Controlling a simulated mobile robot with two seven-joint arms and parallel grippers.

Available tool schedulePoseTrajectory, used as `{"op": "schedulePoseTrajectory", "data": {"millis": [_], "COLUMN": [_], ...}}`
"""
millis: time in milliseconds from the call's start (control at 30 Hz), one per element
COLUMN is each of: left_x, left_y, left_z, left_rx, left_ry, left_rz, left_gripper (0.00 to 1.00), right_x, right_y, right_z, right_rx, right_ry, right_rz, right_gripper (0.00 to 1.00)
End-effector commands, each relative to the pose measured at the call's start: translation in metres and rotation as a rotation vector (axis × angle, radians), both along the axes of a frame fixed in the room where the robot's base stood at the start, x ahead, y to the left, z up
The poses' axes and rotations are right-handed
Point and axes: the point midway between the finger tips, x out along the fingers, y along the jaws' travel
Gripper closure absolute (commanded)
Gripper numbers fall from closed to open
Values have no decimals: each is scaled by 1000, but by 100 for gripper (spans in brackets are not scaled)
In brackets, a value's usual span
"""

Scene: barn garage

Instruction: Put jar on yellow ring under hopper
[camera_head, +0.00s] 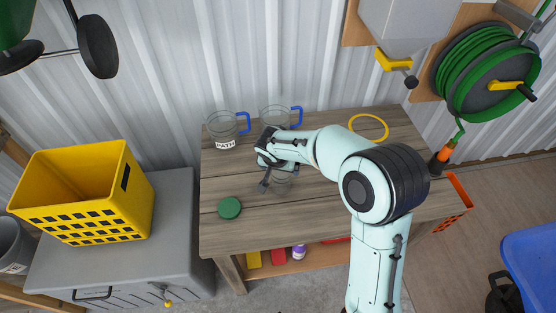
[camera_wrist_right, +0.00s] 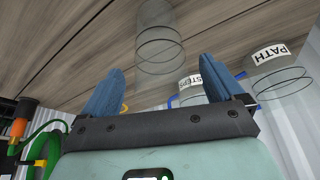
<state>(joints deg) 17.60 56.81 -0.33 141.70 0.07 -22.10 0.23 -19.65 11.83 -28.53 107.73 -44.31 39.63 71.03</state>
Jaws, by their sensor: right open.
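A clear glass jar (camera_head: 282,184) stands on the wooden table, partly hidden by my right gripper (camera_head: 280,173). In the right wrist view the jar (camera_wrist_right: 160,28) is beyond and between the fingertips. My right gripper (camera_wrist_right: 162,66) is open, with nothing between its blue fingers. The yellow ring (camera_head: 386,124) lies flat on the table's back right, behind my arm, with nothing on it. The grey hopper (camera_head: 405,22) with a yellow outlet (camera_head: 393,62) hangs on the wall above the ring. My left gripper is out of view.
Two clear jugs with blue handles, a PATH jug (camera_head: 223,130) and another (camera_head: 274,117), stand at the table's back edge. A green lid (camera_head: 229,208) lies at front left. A green hose reel (camera_head: 485,72) hangs at right. A yellow crate (camera_head: 125,200) sits on a grey chest.

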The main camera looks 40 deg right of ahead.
Motion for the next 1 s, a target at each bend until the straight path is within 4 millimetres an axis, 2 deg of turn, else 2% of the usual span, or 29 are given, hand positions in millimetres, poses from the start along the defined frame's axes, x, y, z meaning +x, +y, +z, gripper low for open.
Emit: {"op": "schedulePoseTrajectory", "data": {"millis": [100, 300, 500, 567, 667, 800, 900, 1000], "left_x": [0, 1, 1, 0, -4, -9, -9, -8], "left_y": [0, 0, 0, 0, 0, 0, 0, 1], "left_z": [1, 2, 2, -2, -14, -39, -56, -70], "left_rx": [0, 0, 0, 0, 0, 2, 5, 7], "left_ry": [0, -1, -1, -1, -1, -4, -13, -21], "left_rz": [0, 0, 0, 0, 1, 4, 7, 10], "left_gripper": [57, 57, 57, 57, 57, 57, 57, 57], "right_x": [-6, -15, -22, -27, -47, -81, -91, -89], "right_y": [9, 20, 26, 26, 25, 16, 14, 22], "right_z": [27, 62, 75, 68, 40, -4, -19, -25], "right_rx": [1, 1, -9, -47, -195, -546, -815, -1065], "right_ry": [-7, -5, 10, 52, 218, 644, 993, 1325], "right_rz": [4, 2, 13, 61, 261, 750, 1115, 1403], "right_gripper": [6, 6, 5, 5, 5, 5, 5, 5]}}
